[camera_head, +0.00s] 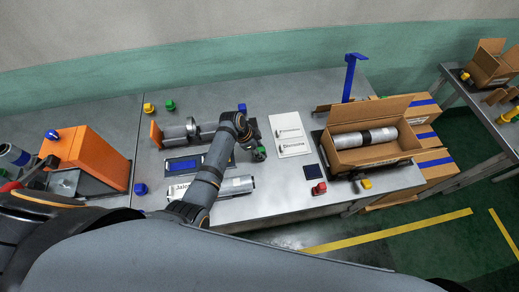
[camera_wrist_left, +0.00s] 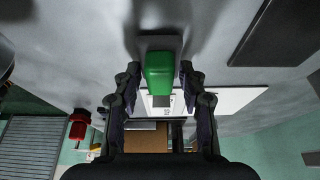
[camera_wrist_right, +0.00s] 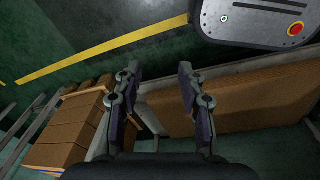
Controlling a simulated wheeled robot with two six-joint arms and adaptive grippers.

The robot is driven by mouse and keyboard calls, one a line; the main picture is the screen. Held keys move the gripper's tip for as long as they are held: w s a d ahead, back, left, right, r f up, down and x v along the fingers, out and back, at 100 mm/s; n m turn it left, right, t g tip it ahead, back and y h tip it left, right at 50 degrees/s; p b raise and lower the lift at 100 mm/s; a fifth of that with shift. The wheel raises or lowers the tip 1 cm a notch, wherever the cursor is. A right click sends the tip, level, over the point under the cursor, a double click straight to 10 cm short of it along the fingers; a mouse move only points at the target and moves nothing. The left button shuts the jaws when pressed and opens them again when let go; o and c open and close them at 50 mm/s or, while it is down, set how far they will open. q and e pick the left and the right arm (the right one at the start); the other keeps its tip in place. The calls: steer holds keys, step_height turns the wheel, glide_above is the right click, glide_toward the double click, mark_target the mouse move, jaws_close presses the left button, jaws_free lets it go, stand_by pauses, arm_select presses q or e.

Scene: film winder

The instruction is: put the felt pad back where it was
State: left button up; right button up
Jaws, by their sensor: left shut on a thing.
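In the head view my left gripper (camera_head: 257,151) is over the middle of the bench, just left of the white sheets. In the left wrist view its fingers (camera_wrist_left: 160,78) are shut on a green block (camera_wrist_left: 159,70). A grey flat part (camera_wrist_left: 160,43) shows at the block's far end. The block may be the felt pad with its handle; I cannot tell for sure. Whether it touches the bench is unclear. My right gripper (camera_wrist_right: 155,85) is open and empty, away from the bench top, and does not show in the head view.
An open carton (camera_head: 375,155) holds a roll. A red-topped piece (camera_head: 319,188) stands near the front edge. Coloured knobs (camera_head: 170,105) stand at the back left, beside the winder (camera_head: 156,135).

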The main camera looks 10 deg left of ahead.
arm_select(q)
steer(key=shift+s+f, duration=0.1)
steer(key=shift+f, duration=0.05)
steer(key=o, duration=1.2)
steer(key=shift+a, duration=0.1)
steer(key=shift+o, duration=0.3)
steer(key=shift+r, duration=0.4)
steer(key=b+v, duration=0.1)
steer(key=v, duration=1)
steer(key=shift+a+r, duration=0.2)
steer(key=shift+r, duration=0.05)
arm_select(e)
steer(key=shift+s+a+f, duration=0.15)
steer(key=shift+s+f, duration=0.45)
steer(key=shift+s, duration=0.35)
